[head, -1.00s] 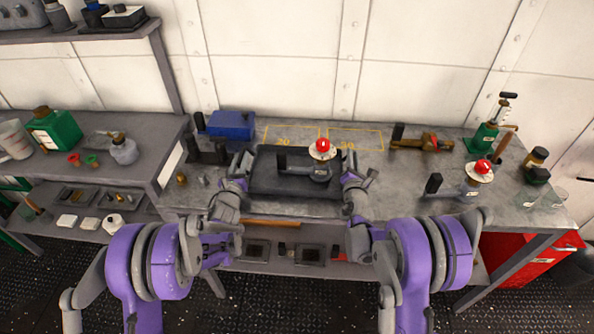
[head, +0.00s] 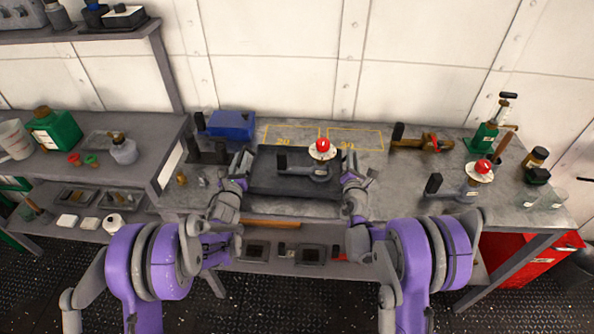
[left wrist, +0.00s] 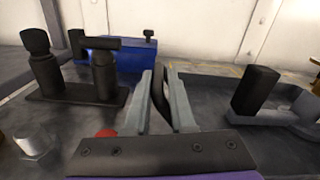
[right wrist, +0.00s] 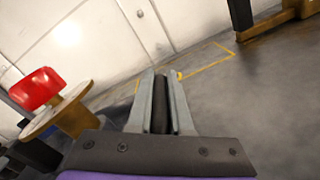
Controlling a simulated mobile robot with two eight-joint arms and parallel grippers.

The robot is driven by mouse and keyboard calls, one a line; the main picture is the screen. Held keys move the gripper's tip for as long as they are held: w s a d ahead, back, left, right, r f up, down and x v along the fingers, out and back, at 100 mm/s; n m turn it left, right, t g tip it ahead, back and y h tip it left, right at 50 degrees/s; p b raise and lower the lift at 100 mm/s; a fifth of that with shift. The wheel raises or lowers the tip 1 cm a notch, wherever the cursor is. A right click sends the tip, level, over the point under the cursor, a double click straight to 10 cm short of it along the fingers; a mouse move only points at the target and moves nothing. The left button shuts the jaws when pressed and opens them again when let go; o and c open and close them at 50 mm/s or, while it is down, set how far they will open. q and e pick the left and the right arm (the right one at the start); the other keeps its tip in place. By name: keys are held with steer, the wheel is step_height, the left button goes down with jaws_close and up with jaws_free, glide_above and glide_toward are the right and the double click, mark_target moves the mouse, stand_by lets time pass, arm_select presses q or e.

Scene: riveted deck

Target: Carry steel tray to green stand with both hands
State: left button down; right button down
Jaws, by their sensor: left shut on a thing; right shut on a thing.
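The steel tray (head: 262,185) is a dark, shallow, rectangular tray over the middle of the bench. It carries a grey fitting (head: 296,170) with a black handle and a red knob on a pale disc. My left gripper (head: 243,160) is shut on its left edge; the left wrist view shows the dark edge between the fingers (left wrist: 163,92). My right gripper (head: 351,177) is shut on the right edge, also seen between the fingers in the right wrist view (right wrist: 160,100). Green frame parts (head: 10,243) show at the far left; I cannot tell whether they are the green stand.
Behind the tray are yellow outlined areas (head: 365,141) on the bench (head: 400,195). A blue box (head: 231,124) and black clamp stand back left. A brass tool (head: 420,140), green jack (head: 484,137) and second red-knobbed fitting (head: 470,185) are right. A side bench (head: 150,170) stands left.

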arm_select(q)
steer(key=shift+a, duration=0.3)
arm_select(e)
steer(key=shift+d, duration=0.2)
